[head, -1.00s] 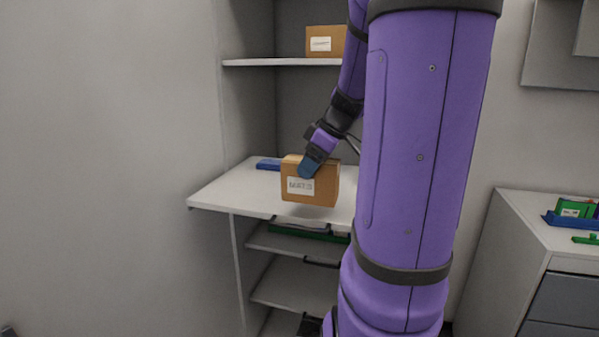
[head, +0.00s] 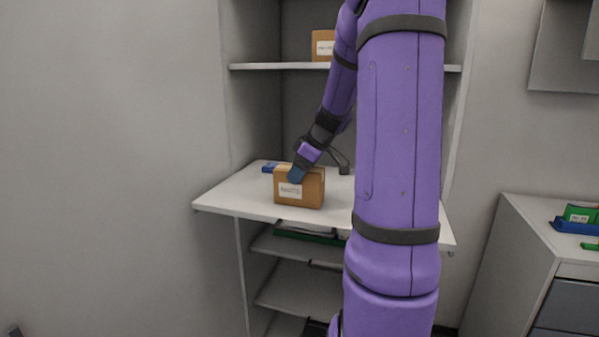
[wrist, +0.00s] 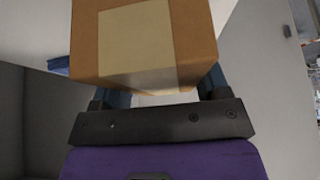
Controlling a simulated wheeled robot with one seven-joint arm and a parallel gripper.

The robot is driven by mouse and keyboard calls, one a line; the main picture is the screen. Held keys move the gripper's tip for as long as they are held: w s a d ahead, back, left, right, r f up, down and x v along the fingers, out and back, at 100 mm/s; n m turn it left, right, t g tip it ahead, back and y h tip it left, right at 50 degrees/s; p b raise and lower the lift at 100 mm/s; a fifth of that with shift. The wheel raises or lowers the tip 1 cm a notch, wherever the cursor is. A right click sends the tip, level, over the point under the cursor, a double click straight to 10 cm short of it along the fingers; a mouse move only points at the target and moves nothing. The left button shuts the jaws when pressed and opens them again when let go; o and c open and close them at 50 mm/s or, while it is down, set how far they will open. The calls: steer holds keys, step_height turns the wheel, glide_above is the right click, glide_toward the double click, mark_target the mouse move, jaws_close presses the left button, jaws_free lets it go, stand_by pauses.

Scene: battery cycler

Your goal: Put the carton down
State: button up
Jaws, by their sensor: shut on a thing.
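The carton (head: 309,192) is a brown box with a white label, low over the white worktop of the shelf unit (head: 232,200) in the head view. I cannot tell whether its base touches the worktop. My gripper (head: 295,174) is shut on the carton, with a blue finger against its near side at the top. In the wrist view the carton (wrist: 140,40) fills the upper middle, with a tan strip of tape on it, between the blue fingers. The far finger is hidden in the head view.
A blue item (head: 270,167) lies on the worktop behind the carton. Another carton (head: 322,45) stands on the upper shelf (head: 275,66). Bare worktop shows left of the carton. A cabinet (head: 525,225) with a blue tray (head: 577,227) stands at the right.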

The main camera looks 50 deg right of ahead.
steer(key=shift+f, duration=0.1)
steer(key=o, duration=1)
steer(key=shift+o, duration=0.2)
